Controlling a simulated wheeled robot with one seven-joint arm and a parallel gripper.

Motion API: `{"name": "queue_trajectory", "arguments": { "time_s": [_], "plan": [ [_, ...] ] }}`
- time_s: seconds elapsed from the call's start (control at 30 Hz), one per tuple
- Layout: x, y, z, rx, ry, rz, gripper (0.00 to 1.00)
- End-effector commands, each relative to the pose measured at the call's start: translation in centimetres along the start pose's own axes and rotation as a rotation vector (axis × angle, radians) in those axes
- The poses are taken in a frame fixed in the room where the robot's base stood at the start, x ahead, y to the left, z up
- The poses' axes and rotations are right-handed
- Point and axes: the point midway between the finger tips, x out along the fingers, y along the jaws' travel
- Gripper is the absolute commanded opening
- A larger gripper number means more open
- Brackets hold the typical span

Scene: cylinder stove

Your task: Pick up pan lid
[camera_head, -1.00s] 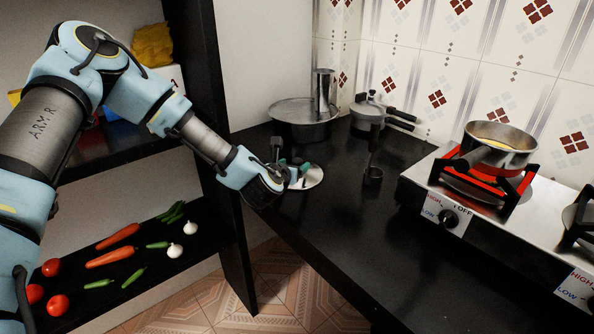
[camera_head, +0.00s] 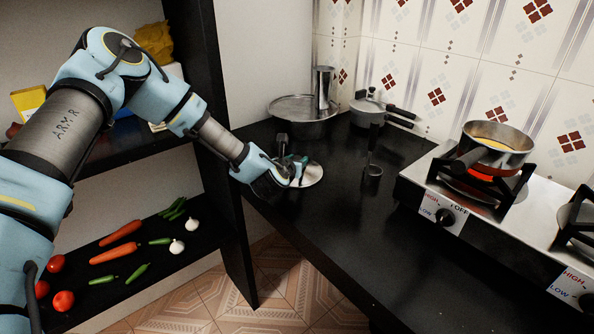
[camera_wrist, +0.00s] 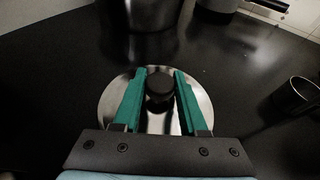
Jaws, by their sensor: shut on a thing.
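The pan lid (camera_head: 314,175) is a round, shiny metal disc with a black knob (camera_wrist: 160,88). It is at the left part of the black counter, and its disc also shows in the wrist view (camera_wrist: 112,103). My gripper (camera_wrist: 160,73) has its two green fingers on either side of the knob, shut on it. In the head view my gripper (camera_head: 298,170) covers the left part of the lid. I cannot tell whether the lid is clear of the counter. A pan (camera_head: 498,148) with yellowish contents stands on the stove's left burner.
The stove (camera_head: 465,200) stands to the right. A small ladle cup (camera_head: 372,176) with an upright handle is right of the lid. A wide metal pot (camera_head: 290,127) and a pressure cooker (camera_head: 367,114) stand behind. A dark shelf (camera_head: 205,240) holds vegetables at left. The front counter is clear.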

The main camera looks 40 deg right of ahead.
Motion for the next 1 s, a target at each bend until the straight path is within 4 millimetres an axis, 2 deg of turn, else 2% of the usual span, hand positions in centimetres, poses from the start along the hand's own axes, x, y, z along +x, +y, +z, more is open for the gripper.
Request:
{"name": "queue_trajectory", "arguments": {
  "time_s": [0.03,0.23,0.67,0.77,1.0],
  "plan": [
    [0.0,0.0,0.0,0.000,0.000,0.000,0.23],
    [0.0,0.0,0.0,0.000,0.000,0.000,0.00],
    [-0.1,0.0,0.3,0.000,-0.002,0.000,0.00],
    [-0.4,0.1,1.2,-0.001,-0.002,0.001,0.00],
    [-2.0,0.1,5.6,0.000,-0.005,0.002,0.00]
  ]
}}
